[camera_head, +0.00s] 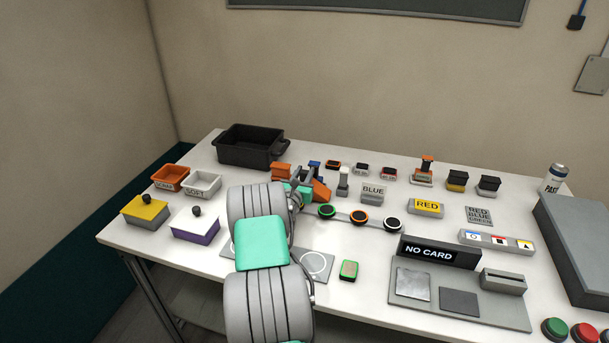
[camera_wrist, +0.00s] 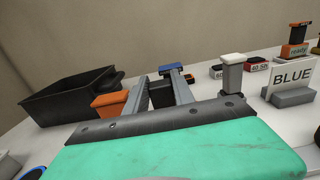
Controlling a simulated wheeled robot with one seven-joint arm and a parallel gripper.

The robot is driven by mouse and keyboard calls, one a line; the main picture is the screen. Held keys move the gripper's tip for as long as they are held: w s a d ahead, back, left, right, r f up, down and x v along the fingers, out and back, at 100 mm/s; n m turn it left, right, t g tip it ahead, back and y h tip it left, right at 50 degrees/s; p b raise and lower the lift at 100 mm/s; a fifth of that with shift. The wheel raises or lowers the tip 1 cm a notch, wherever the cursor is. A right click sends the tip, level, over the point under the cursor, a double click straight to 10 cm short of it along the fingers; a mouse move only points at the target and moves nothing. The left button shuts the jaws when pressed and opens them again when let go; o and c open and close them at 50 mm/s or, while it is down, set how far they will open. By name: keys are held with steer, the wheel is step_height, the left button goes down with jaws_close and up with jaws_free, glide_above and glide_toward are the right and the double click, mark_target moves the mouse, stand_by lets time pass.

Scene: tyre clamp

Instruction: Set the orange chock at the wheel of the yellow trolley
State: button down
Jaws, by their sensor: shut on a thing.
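My gripper (camera_head: 307,181) is over the table, partly hidden behind my own arm links. In the wrist view, the two grey fingers of my gripper (camera_wrist: 162,92) stand on either side of a dark block (camera_wrist: 160,95). This looks like the upper part of the held piece; its lower part is hidden. I cannot make out a yellow trolley or its wheel in either view.
Posts with orange (camera_head: 281,170), blue (camera_head: 315,164) and white (camera_head: 343,181) tops stand close around my gripper. A black bin (camera_head: 250,147) is at the back left. A BLUE sign (camera_head: 373,193) and a row of round buttons (camera_head: 359,216) lie to the right.

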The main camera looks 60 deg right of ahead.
steer(key=c, duration=1.5)
jaws_free()
steer(key=shift+s+a+f, duration=0.1)
steer(key=shift+a+f, duration=0.1)
steer(key=shift+f, duration=0.6)
steer(key=o, duration=0.4)
steer(key=shift+d+r, duration=0.1)
steer(key=shift+r, duration=0.15)
steer(key=shift+o, duration=0.2)
